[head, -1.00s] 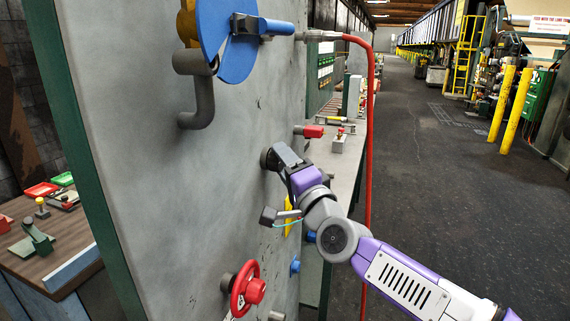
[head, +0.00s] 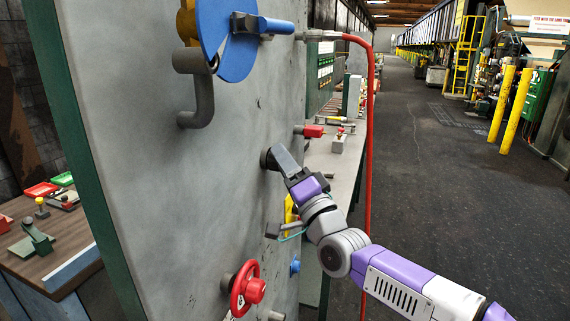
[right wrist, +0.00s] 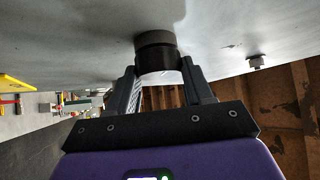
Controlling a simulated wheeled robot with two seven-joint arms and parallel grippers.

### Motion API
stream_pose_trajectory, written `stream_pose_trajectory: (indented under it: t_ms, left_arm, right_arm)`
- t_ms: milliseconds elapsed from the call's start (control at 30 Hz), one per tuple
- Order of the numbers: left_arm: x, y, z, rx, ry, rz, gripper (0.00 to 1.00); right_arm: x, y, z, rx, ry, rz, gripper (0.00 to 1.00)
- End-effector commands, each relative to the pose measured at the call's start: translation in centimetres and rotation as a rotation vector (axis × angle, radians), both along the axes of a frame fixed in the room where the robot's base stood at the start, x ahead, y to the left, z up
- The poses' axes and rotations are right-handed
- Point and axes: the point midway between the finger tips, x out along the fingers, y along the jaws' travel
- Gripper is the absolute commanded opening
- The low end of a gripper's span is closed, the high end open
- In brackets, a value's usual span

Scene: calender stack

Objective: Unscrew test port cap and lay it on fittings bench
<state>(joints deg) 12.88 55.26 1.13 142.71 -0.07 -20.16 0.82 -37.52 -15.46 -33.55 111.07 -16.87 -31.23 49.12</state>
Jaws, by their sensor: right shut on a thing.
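The dark round test port cap (right wrist: 157,50) stands out from the grey panel (head: 150,190) and shows between my fingers in the right wrist view. My right gripper (head: 276,157) is shut on it, with one finger on each side. In the head view the cap (head: 265,159) is a small dark disc at the panel face, partly hidden by the fingers. Cap and panel appear to touch; I cannot tell how far the thread is engaged. My left gripper is not in view.
A grey bench (head: 344,165) with a red-handled fitting stands behind the panel. A wooden-topped bench (head: 60,245) with trays is at left. A red handwheel (head: 245,289), blue disc (head: 228,40) and red hose (head: 370,150) are near my arm. The aisle at right is open.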

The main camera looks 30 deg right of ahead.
Motion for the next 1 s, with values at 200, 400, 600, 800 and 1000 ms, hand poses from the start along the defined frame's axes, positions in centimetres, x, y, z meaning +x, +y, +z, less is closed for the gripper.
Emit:
stream_pose_trajectory:
  t_ms: [200, 400, 600, 800, 1000]
  left_arm:
    - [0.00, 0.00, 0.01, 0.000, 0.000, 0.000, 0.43]
    - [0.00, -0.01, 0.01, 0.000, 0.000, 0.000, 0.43]
    - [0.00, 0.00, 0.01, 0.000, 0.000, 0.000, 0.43]
    - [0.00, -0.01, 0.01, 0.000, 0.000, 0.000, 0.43]
    - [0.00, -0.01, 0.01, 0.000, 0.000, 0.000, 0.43]
  right_arm:
    - [0.03, 0.00, 0.09, -0.066, -0.059, 0.000, 0.20]
    - [0.01, -0.02, 0.10, -0.065, -0.059, -0.001, 0.20]
    - [0.10, -0.10, -0.02, -0.136, -0.117, -0.002, 0.20]
    - [0.09, -0.11, 0.00, -0.210, -0.183, 0.000, 0.20]
    - [0.06, -0.10, 0.04, -0.209, -0.183, 0.000, 0.20]
